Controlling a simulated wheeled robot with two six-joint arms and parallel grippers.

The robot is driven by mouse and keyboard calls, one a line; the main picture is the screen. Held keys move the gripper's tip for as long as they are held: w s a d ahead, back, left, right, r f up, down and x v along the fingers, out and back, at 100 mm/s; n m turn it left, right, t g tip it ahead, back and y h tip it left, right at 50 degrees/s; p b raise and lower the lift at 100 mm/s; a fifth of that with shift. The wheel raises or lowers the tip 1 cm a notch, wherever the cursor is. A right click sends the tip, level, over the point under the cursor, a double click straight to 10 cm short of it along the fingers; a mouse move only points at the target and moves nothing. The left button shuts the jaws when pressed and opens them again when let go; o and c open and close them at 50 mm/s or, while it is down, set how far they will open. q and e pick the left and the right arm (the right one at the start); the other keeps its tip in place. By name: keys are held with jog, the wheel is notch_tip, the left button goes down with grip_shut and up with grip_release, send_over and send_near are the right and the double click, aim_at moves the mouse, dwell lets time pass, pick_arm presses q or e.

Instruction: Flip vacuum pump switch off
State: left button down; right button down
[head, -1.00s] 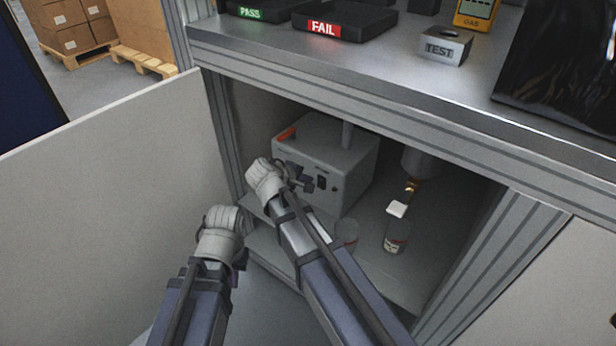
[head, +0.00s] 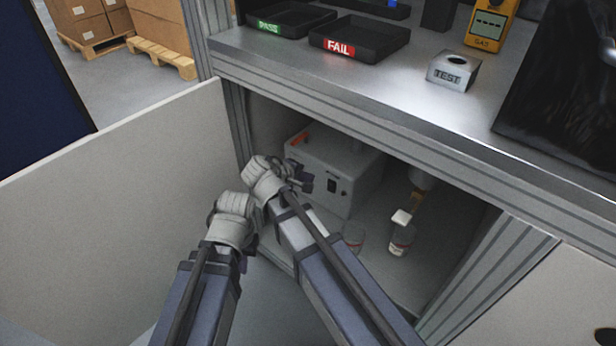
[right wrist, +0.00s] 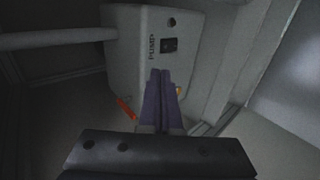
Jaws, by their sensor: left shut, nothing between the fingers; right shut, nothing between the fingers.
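The vacuum pump (head: 352,172) is a pale grey box inside the open cabinet. Its small black rocker switch (head: 331,186) is on the front face; in the right wrist view the switch (right wrist: 169,45) sits beside the word PUMP. I cannot tell which way it is tipped. My right gripper (head: 303,180) is shut and empty, in front of the pump face, left of the switch. In the right wrist view its fingertips (right wrist: 161,72) point at the panel just below the switch; contact cannot be told. My left gripper (head: 252,243) is shut and empty, lower left, outside the pump's front.
An open door panel (head: 110,195) stands at the left. The worktop (head: 400,75) above holds PASS and FAIL trays (head: 360,38) and a TEST block (head: 453,70).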

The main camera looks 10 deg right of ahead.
jog(key=s+d+f+m+g+y, duration=0.2)
jog(key=s+f+m+g+y, duration=0.45)
jog(key=s, duration=0.65)
jog(key=s+a+n, duration=0.3)
jog(key=s+a, duration=0.3)
jog(key=a, duration=0.5)
notch_tip(320, 180, up, 28)
jog(key=p, duration=2.9)
jog(key=shift+s, duration=0.1)
